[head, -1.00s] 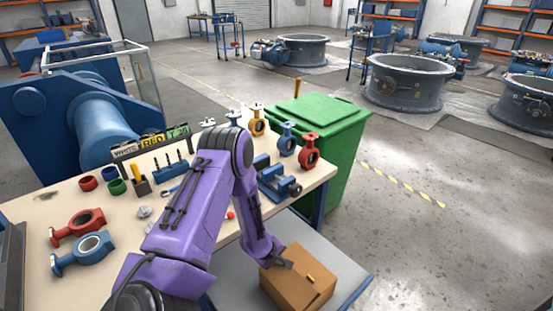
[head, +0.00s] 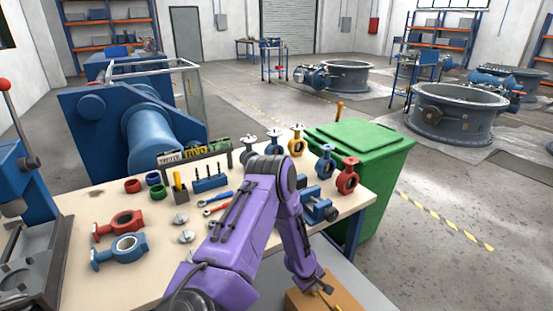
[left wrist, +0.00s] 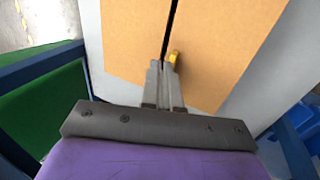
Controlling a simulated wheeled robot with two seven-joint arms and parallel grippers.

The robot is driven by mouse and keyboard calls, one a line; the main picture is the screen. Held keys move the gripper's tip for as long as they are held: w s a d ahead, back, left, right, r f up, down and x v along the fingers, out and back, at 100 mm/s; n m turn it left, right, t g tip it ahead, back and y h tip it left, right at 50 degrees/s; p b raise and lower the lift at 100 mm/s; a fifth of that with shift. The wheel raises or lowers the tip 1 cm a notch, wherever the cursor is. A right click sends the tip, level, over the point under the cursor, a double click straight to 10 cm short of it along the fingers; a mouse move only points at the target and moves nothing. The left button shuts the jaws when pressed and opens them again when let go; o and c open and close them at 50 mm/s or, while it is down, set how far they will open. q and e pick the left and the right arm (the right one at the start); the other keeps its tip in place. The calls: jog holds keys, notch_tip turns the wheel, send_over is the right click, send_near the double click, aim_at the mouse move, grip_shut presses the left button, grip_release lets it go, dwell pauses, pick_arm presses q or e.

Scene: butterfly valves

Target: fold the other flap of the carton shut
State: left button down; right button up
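The brown carton (head: 345,299) is at the bottom edge of the head view, partly cut off. In the left wrist view its tan top (left wrist: 215,45) fills the middle, with a narrow dark slit running up from my fingers. A small yellow piece (left wrist: 174,57) sits beside the slit, next to the fingertips. My left gripper (head: 322,288) is over the carton top. In the left wrist view its fingers (left wrist: 161,66) are together with nothing visible between them. I cannot tell whether they touch the cardboard. My right gripper is not in view.
The carton rests on a grey surface (head: 355,280) below the workbench (head: 80,205). The bench holds several valves, rings and tools. A green bin (head: 365,150) stands behind its right end. Open floor lies to the right.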

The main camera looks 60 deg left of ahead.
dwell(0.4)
pick_arm(q)
jog(key=shift+r+p, duration=0.9)
jog(key=shift+p, duration=0.05)
notch_tip(320, 180, up, 14)
jog(key=p, duration=0.4)
jog(key=shift+f, duration=0.25)
jog(key=shift+w, duration=0.1)
